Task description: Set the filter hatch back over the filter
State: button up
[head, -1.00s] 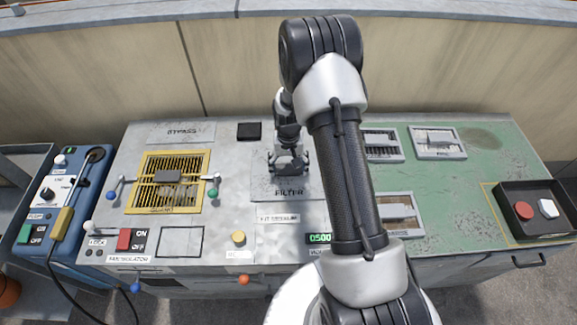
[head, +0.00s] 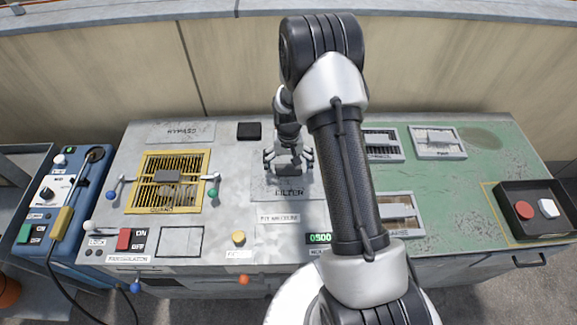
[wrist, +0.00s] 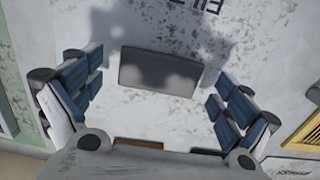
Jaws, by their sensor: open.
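The filter hatch (head: 285,186) is a grey, scuffed metal plate lettered FILTER. It lies on the grey panel in the middle of the bench, and looks flat. Its dark block handle (head: 288,169) sticks up, and it also shows in the wrist view (wrist: 160,72). My gripper (head: 289,163) is just over the handle. In the wrist view its blue-padded fingers (wrist: 158,92) stand apart on both sides of the handle, with gaps, holding nothing. No filter or opening shows; the hatch's right edge is hidden by my arm in the head view.
The yellow-framed guard (head: 168,205) with two knobbed levers stands left of the hatch. A blue switch box (head: 60,205) is at far left. A small black square (head: 249,131) lies behind left.

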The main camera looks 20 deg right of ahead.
notch_tip(320, 180, up, 12)
jog(key=shift+f, duration=0.25)
jog(key=s+a+r+n+t, duration=0.1)
jog(key=s+a+r, duration=0.3)
jog(key=r, duration=0.6)
jog(key=s+a+r+n+t, duration=0.1)
jog(key=s+a+r, duration=0.1)
jog(key=s+r, duration=0.6)
jog(key=s+a+r+n+t, duration=0.1)
jog(key=s+a+r, duration=0.1)
jog(key=s, duration=0.5)
jog(key=s+a+r+n+t, duration=0.1)
jog(key=s+a+r, duration=0.1)
jog(key=s, duration=0.6)
jog(key=shift+r+n+t, duration=0.3)
jog(key=shift+r, duration=0.6)
